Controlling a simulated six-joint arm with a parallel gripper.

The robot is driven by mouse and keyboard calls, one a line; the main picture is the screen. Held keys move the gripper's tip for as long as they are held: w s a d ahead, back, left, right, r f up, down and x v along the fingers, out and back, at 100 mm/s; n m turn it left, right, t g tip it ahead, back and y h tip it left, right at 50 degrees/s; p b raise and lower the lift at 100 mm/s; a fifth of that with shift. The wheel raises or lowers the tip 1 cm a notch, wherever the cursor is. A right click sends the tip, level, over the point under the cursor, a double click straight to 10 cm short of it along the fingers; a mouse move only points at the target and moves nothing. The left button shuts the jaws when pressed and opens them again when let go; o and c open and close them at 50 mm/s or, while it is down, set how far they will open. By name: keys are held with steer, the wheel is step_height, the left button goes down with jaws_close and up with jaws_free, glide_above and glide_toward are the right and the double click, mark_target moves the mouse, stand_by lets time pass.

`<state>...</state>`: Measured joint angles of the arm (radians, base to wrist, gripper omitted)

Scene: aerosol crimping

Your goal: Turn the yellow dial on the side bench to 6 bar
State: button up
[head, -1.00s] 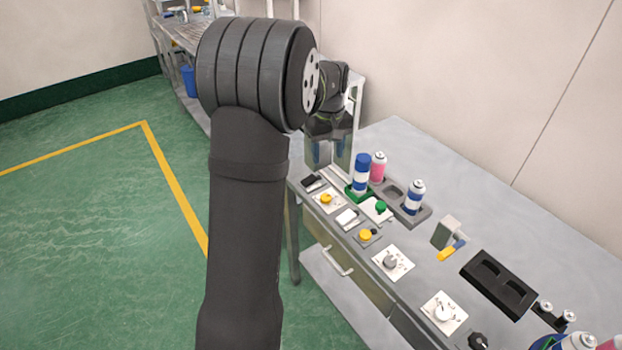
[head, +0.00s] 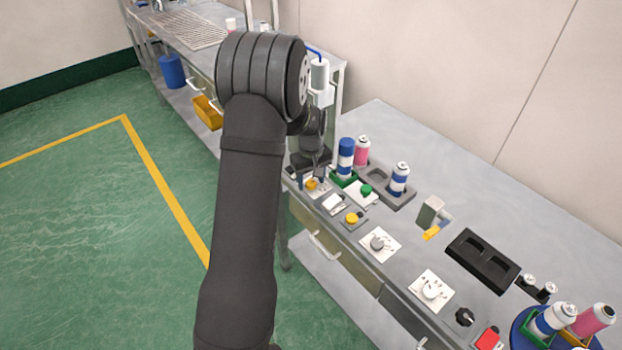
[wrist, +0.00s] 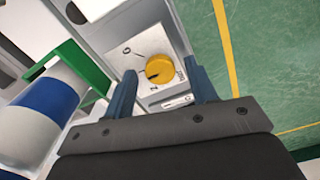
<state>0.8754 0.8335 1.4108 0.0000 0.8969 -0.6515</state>
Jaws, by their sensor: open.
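The yellow dial (head: 312,184) sits on a white plate near the far left end of the side bench. In the wrist view the yellow dial (wrist: 162,69) is round, with a dark pointer mark at its lower left side. The plate carries printed marks too small to read surely. My gripper (head: 311,179) is over the dial in the head view and partly covers it. In the wrist view my gripper (wrist: 163,78) is open, with one blue finger on each side of the dial. I cannot tell whether either finger touches it.
A blue-and-white can (head: 345,158) stands in a green holder (wrist: 83,62) close beside the dial. A yellow button (head: 352,218), a grey knob (head: 378,243) and a white knob (head: 432,289) lie along the front edge. Green floor (wrist: 250,60) is beyond the bench edge.

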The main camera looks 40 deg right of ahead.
steer(key=c, duration=1)
steer(key=shift+m, duration=0.4)
steer(key=m, duration=0.3)
steer(key=shift+m, duration=0.4)
steer(key=m, duration=0.5)
steer(key=shift+m, duration=0.3)
steer(key=o, duration=1)
